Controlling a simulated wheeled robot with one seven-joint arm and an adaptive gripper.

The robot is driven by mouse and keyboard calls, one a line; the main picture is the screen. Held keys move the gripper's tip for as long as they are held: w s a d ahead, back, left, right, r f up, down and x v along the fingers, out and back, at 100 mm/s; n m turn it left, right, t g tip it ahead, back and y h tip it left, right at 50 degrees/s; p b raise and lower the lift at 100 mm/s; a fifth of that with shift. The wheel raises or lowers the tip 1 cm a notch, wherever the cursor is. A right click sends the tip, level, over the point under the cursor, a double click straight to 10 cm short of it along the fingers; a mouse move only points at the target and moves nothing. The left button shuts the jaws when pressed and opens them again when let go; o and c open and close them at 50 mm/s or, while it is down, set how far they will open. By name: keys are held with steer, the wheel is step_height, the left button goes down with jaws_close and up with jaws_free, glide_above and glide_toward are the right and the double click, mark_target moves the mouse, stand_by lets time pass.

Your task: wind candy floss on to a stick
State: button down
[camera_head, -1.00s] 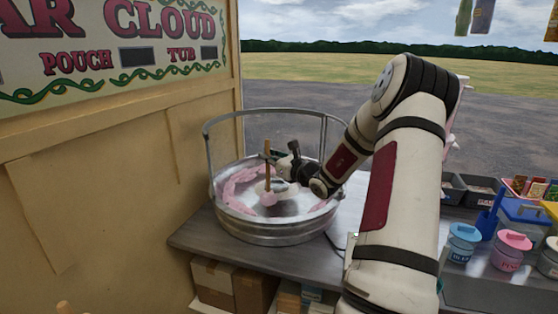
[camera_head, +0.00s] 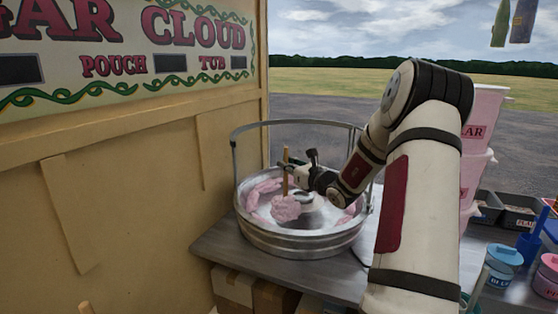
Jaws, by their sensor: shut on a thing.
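My gripper (camera_head: 293,171) is shut on a wooden stick (camera_head: 285,170), held nearly upright over the metal floss bowl (camera_head: 300,239). A pink clump of candy floss (camera_head: 286,207) is wound around the lower end of the stick, inside the bowl. More pink floss (camera_head: 262,190) lies along the bowl's inner wall at the left, with another strip (camera_head: 346,214) at the right. The pale spinner head (camera_head: 311,199) in the bowl's middle is partly hidden by the clump and my gripper. A hoop-like metal frame rises above the bowl's rim.
The bowl stands on a metal counter (camera_head: 232,249), close to the wooden wall (camera_head: 140,180). Pink tubs (camera_head: 479,150) are stacked behind my arm. A blue-lidded jar (camera_head: 502,262), a pink-lidded jar and dark trays (camera_head: 519,217) stand at the right. Cardboard boxes (camera_head: 233,287) sit under the counter.

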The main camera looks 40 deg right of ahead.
steer(key=s+d, duration=0.1)
steer(key=s+p, duration=0.1)
steer(key=s, duration=0.1)
steer(key=s+d, duration=0.1)
steer(key=s, duration=0.1)
steer(key=shift+s+d+p, duration=0.1)
steer(key=shift+d+p, duration=0.2)
steer(key=shift+p, duration=0.05)
steer(key=shift+f+b, duration=0.15)
steer(key=shift+b, duration=0.85)
